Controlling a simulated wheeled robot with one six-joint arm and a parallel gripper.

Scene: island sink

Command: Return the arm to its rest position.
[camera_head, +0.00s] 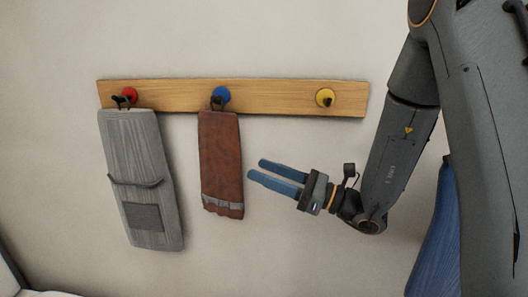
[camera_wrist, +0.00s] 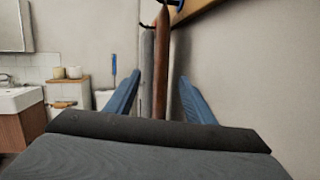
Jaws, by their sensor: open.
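My gripper (camera_head: 254,169) is open and empty, with its two blue fingers pointing left in the head view. It hangs in the air below the wooden hook rail (camera_head: 282,97), to the right of a brown-red cloth (camera_head: 221,160) and apart from it. In the wrist view the gripper's blue fingers (camera_wrist: 157,98) stand apart, with the edge of the brown-red cloth (camera_wrist: 162,70) and the grey cloth (camera_wrist: 147,70) beyond them. My arm comes down from the upper right of the head view.
The grey cloth (camera_head: 140,180) hangs on the red hook (camera_head: 129,95), the brown-red cloth on the blue hook (camera_head: 221,94). The yellow hook (camera_head: 325,97) is empty. A blue cloth-like thing (camera_head: 437,235) shows behind my arm. The wrist view shows a sink (camera_wrist: 18,99) at left.

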